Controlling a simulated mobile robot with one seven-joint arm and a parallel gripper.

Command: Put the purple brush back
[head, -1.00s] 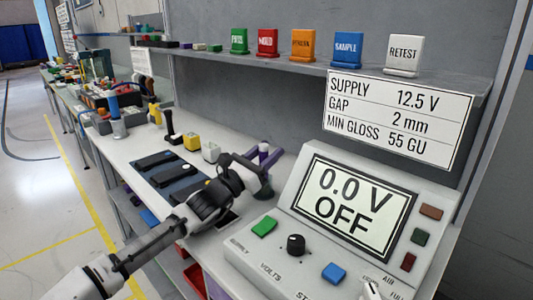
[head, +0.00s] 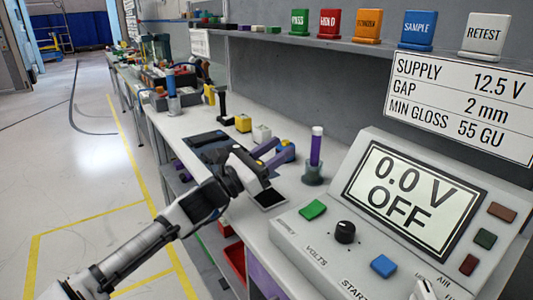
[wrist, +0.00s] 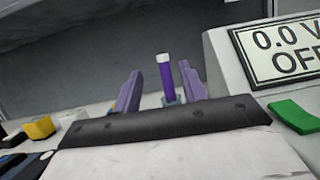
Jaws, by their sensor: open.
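The purple brush (head: 316,146) has a white top end and stands upright in a small grey cup (head: 313,175) on the bench, left of the display console. My gripper (head: 279,150) is open, with purple fingers, to the left of the brush and apart from it in the head view. In the wrist view my gripper (wrist: 160,72) points toward the brush (wrist: 166,76), which shows upright between the two fingers, beyond them. Nothing is held. The brush's lower end is hidden in the cup.
The console (head: 362,240) with its knob and coloured buttons stands close on the right. Yellow (head: 243,123) and white (head: 262,133) blocks and a dark tray (head: 207,142) lie behind my gripper. A shelf (head: 345,42) with coloured label blocks runs above.

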